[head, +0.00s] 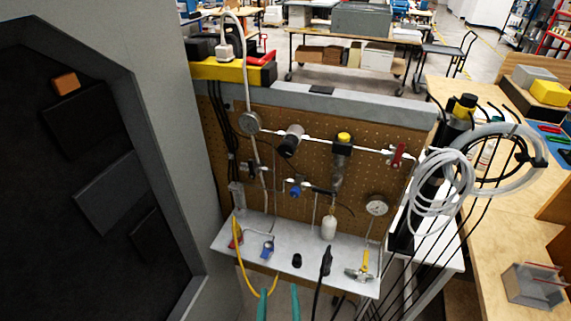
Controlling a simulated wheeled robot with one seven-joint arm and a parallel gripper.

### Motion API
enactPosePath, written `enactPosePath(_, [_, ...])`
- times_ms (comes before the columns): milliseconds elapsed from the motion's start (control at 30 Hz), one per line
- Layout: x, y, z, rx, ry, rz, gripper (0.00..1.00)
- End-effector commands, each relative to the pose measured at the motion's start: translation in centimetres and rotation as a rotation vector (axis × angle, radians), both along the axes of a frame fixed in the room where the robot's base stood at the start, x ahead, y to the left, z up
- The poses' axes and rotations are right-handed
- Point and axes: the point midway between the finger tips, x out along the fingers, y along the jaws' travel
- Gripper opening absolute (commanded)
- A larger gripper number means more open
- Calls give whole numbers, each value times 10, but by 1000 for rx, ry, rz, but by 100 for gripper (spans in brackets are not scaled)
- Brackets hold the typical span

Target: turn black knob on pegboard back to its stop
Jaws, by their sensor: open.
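The brown pegboard (228,150) stands in the middle of the head view, with white piping across it. A black cylindrical knob (291,140) with a pale end sits on the upper pipe, left of the centre of the board; its turning angle is too small to read. Two teal fingers of my gripper (279,299) show at the bottom edge, apart from each other with nothing between them. They are low in front of the shelf, well below the knob and not touching it. The rest of my gripper is out of view.
A white shelf (280,246) below the board holds a small black cap (297,261), a blue part (267,248) and a white bottle (329,229). A yellow hose (240,264) hangs in front. A grey cabinet (165,130) stands close left; coiled clear tubing (440,190) hangs right.

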Motion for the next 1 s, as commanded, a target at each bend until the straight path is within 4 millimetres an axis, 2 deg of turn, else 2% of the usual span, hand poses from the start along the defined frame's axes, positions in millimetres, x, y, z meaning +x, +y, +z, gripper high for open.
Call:
enactPosePath(33, [17,3,15,-3,-21,-8,51])
enactPosePath(200, [60,7,57,-3,-62,-58,51])
enactPosePath(500, [115,14,143,65,-127,-174,51])
enactPosePath(800, [138,18,227,211,-165,-294,51])
enactPosePath(1000, [140,19,256,285,-167,-339,51])
